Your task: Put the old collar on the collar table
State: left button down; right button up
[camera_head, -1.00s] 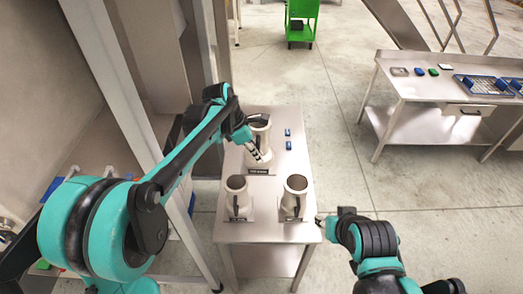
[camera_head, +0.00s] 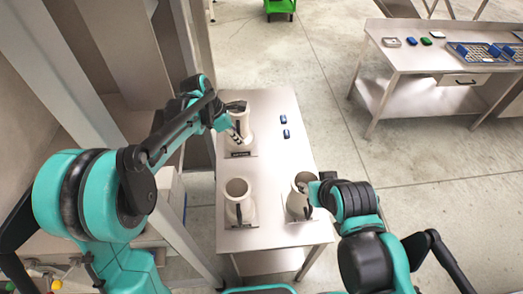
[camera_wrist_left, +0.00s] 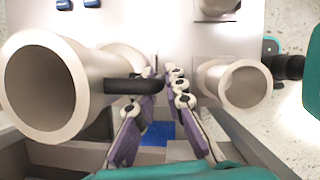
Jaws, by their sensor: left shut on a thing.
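Three pale collars with black handles stand on the steel collar table (camera_head: 268,170). My left gripper (camera_head: 235,137) is at the far collar (camera_head: 246,128); in the left wrist view its purple fingers (camera_wrist_left: 157,95) are shut on that collar's black handle (camera_wrist_left: 128,86). The collar's open mouth (camera_wrist_left: 40,88) faces the wrist camera. I cannot tell whether its base touches the table. The near left collar (camera_head: 236,208) and near right collar (camera_head: 297,205) stand upright. My right gripper (camera_head: 312,192) overlaps the near right collar's edge; its fingers are hidden. Label writing is too small to read.
Two small blue blocks (camera_head: 285,133) lie on the table's far right part. A bench (camera_head: 430,65) with trays and small items stands at the upper right. A post (camera_head: 110,125) rises close to my left arm. Open floor lies between table and bench.

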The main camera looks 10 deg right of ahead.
pick_arm(q)
notch_tip(320, 180, down, 10)
jog(key=shift+w+f+b, duration=0.1)
jog(key=shift+f+b, duration=0.05)
jog(key=shift+b, duration=0.95)
notch_tip(320, 180, down, 4)
jog(key=shift+a+f, duration=0.1)
jog(key=shift+f, duration=0.05)
jog(key=shift+f+b, duration=0.15)
jog(key=shift+b, duration=0.25)
jog(key=c, duration=1.6)
grip_release()
jog(key=p, duration=0.2)
send_near(240, 156)
jog(key=shift+s+a, duration=0.2)
jog(key=shift+s, duration=0.25)
jog(key=shift+s+a, duration=0.25)
jog(key=shift+s, duration=0.2)
